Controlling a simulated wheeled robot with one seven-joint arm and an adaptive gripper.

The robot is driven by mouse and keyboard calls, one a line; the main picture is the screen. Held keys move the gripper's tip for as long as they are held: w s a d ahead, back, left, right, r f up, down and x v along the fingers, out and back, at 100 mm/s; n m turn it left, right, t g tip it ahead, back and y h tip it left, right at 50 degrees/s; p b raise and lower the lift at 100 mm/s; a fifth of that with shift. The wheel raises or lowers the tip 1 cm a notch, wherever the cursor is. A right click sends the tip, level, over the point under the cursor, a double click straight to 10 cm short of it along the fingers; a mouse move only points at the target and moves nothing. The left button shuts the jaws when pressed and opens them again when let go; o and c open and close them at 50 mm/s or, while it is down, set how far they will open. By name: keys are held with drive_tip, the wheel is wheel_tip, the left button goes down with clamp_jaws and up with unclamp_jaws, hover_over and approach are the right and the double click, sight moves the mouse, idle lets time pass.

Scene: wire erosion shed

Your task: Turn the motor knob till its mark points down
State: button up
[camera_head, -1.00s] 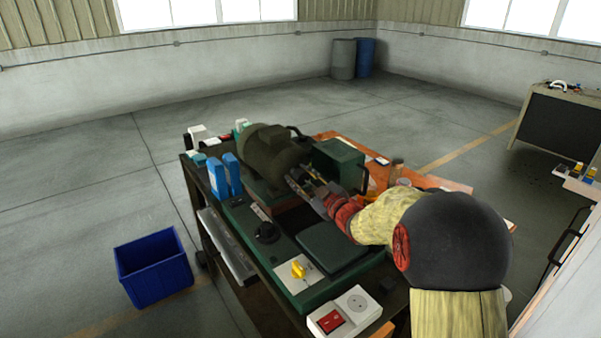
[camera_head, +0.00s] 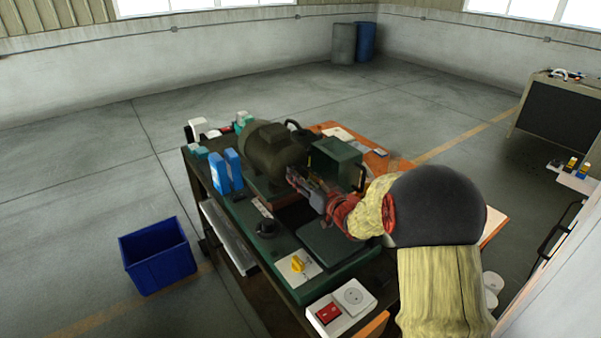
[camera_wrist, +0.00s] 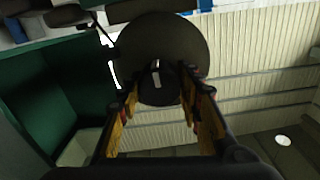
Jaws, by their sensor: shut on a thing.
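The dark grey motor (camera_head: 272,148) stands at the back of the green bench top. My gripper (camera_head: 294,178) reaches its near end from the right, and the knob there is hidden in the head view. In the wrist view the motor's round end (camera_wrist: 190,40) fills the upper middle. The dark motor knob (camera_wrist: 160,92) stands out from it, with a pale mark (camera_wrist: 156,74) running nearly upright in that picture. My gripper's fingers (camera_wrist: 160,84) lie on either side of the knob, shut on it. Which way the mark points in the room is not clear.
A green box (camera_head: 336,163) stands close right of the motor. Blue blocks (camera_head: 228,170), a black knob (camera_head: 266,228), a yellow switch (camera_head: 298,264) and a red-switch socket plate (camera_head: 340,305) occupy the bench. A blue bin (camera_head: 157,262) stands on the floor at left.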

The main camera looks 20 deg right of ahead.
drive_tip(key=shift+f, duration=0.15)
idle(0.3)
drive_tip(key=o, duration=1.2)
drive_tip(key=shift+c, duration=0.2)
drive_tip(key=s+d, duration=0.2)
drive_tip(key=s, duration=0.9)
drive_tip(key=shift+s, duration=0.4)
